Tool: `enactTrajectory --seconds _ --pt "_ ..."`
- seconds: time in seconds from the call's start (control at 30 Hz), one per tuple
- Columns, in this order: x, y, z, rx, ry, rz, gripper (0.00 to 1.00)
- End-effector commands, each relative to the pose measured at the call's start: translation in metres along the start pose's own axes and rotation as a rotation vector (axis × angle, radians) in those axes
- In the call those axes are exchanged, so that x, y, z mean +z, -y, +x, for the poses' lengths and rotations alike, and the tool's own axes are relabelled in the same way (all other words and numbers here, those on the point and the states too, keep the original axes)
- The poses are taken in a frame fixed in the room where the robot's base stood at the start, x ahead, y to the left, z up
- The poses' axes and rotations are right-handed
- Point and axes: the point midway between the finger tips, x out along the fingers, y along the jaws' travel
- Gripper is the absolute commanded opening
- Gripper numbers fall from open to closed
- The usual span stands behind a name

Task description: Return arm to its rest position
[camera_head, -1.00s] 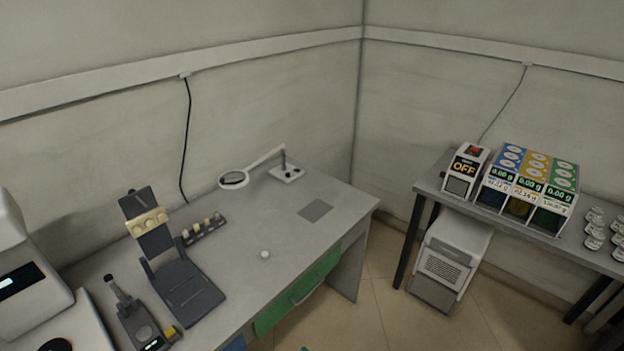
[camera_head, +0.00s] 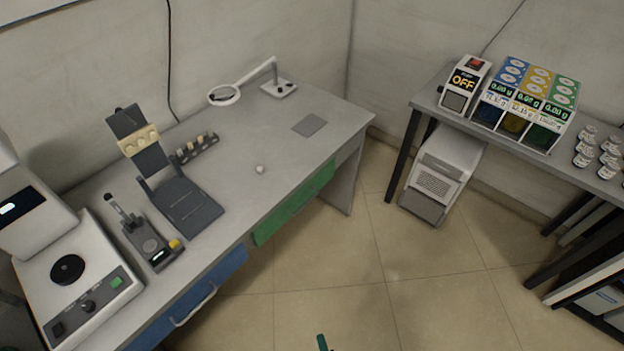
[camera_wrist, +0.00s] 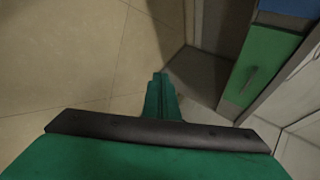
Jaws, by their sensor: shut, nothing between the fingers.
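My gripper (camera_wrist: 160,96) is in the wrist view, its green fingers together and nothing held between them. It points down over the tiled floor, apart from the green drawer (camera_wrist: 253,64). In the head view only a small green tip of my gripper (camera_head: 322,342) shows at the bottom edge, over the open floor. The rest of my arm is out of the head view.
A grey desk (camera_head: 262,192) with a green drawer (camera_head: 295,202) and a blue drawer (camera_head: 190,305) stands at left. A side table (camera_head: 440,105) with dispensers stands at right, a white unit (camera_head: 440,172) below it. Tiled floor (camera_head: 330,265) between them is clear.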

Motion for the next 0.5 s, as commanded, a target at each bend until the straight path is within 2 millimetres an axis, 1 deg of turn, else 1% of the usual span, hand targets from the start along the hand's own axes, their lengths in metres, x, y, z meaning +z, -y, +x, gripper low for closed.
enactTrajectory --seconds 0.03,0.07,0.17,0.27,0.37,0.5 --pt "0.002 -0.001 -0.016 0.001 -0.029 -0.080 0.00" --pt "0.002 0.000 -0.024 -0.001 -0.049 -0.133 0.00" --pt "0.002 0.007 -0.053 -0.010 -0.115 -0.309 0.00" --pt "0.004 0.021 -0.083 -0.023 -0.179 -0.483 0.00" --pt "0.007 0.039 -0.114 -0.041 -0.240 -0.658 0.00" --pt "0.015 0.072 -0.158 -0.074 -0.325 -0.900 0.00"
